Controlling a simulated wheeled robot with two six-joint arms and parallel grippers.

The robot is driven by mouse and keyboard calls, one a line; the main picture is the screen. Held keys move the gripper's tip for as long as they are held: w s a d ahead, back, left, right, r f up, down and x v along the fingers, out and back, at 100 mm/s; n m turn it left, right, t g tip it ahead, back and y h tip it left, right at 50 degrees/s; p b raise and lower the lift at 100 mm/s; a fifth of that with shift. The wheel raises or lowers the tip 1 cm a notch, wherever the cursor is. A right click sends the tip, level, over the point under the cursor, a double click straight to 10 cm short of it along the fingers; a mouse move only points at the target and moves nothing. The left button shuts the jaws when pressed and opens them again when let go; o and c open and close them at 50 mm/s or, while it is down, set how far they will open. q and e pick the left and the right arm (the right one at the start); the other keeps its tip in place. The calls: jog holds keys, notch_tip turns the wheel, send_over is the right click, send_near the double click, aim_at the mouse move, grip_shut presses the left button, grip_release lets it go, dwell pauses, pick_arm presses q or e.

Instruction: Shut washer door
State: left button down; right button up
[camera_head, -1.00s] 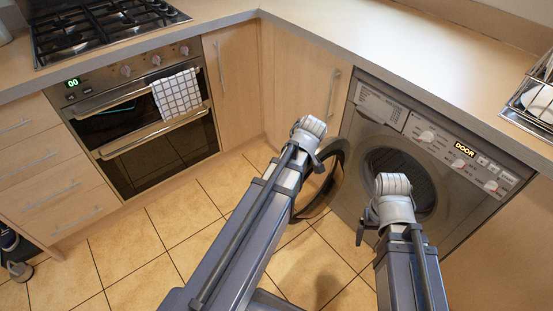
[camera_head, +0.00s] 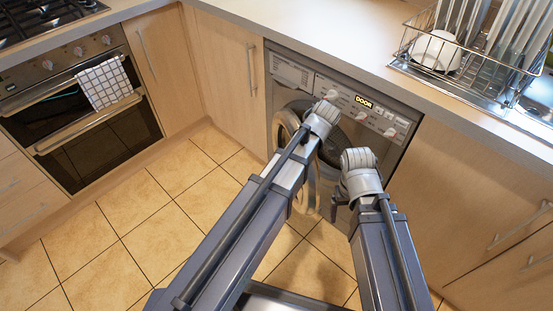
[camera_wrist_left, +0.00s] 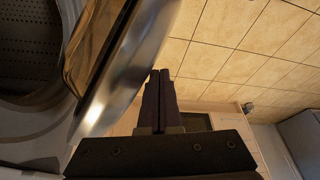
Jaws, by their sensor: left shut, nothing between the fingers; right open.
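The washer (camera_head: 293,73) is a grey front loader under the counter, with a lit "DOOR" display. Its round door (camera_head: 305,197) stands open, swung out to the left of the drum opening and partly hidden by my left arm. In the left wrist view the door's shiny rim (camera_wrist_left: 125,65) is close beside my left gripper (camera_wrist_left: 161,75), on its left; contact cannot be told. That gripper's dark fingers are shut and empty. The perforated drum (camera_wrist_left: 30,45) shows beyond the door. My right gripper (camera_head: 337,203) is open and empty in front of the washer, right of the door.
The counter (camera_head: 330,45) runs above the washer, with a dish rack (camera_head: 440,55) at right. An oven (camera_head: 85,110) with a checked towel (camera_head: 104,83) stands at left. The tiled floor (camera_head: 130,215) is clear at lower left. Cupboards line the right side.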

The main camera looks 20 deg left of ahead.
pick_arm(q)
jog(key=w+d, duration=0.8)
jog(key=d, duration=0.2)
jog(key=shift+w, duration=0.2)
jog(key=shift+d, duration=0.1)
